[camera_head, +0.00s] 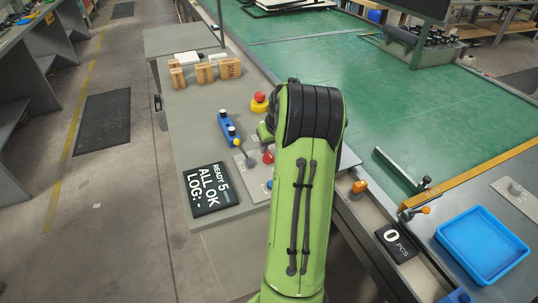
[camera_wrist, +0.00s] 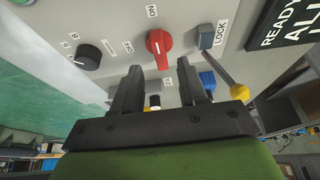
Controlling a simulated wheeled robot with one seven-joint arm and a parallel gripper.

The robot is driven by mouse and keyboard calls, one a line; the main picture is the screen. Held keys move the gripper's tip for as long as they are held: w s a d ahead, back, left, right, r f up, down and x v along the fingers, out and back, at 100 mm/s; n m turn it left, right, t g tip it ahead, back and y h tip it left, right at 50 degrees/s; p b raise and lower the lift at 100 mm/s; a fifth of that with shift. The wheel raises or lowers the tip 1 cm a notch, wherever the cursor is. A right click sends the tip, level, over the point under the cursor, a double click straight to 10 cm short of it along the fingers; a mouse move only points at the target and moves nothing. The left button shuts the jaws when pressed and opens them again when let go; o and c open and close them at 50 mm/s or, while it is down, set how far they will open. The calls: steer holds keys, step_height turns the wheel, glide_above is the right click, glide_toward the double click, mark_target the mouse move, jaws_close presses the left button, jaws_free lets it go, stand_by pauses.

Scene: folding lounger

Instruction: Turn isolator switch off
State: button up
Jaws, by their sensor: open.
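The red isolator switch (camera_wrist: 159,43) is a rotary knob on a grey panel in the wrist view. Its long grip lies roughly up and down the picture, in line with the ON label (camera_wrist: 152,11). The OFF label (camera_wrist: 127,46) is to its left. My gripper (camera_wrist: 159,74) is open and empty, its two dark fingers pointing at the panel just below the knob. The knob is between the finger lines and appears apart from them. In the head view the red switch (camera_head: 267,157) shows beside my green arm, which hides most of the gripper.
A black selector knob (camera_wrist: 88,57) is left of the switch; a grey block with a LOCK label (camera_wrist: 206,37) and a yellow ball lever (camera_wrist: 239,91) are right. In the head view, a blue button box (camera_head: 228,128), a READY display (camera_head: 209,190) and wooden blocks (camera_head: 204,73) share the bench.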

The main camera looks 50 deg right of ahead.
mark_target(268, 152)
steer(key=x, duration=0.4)
steer(key=shift+w+f+b, duration=0.1)
steer(key=shift+f+b, duration=0.1)
steer(key=shift+b, duration=0.15)
jaws_close()
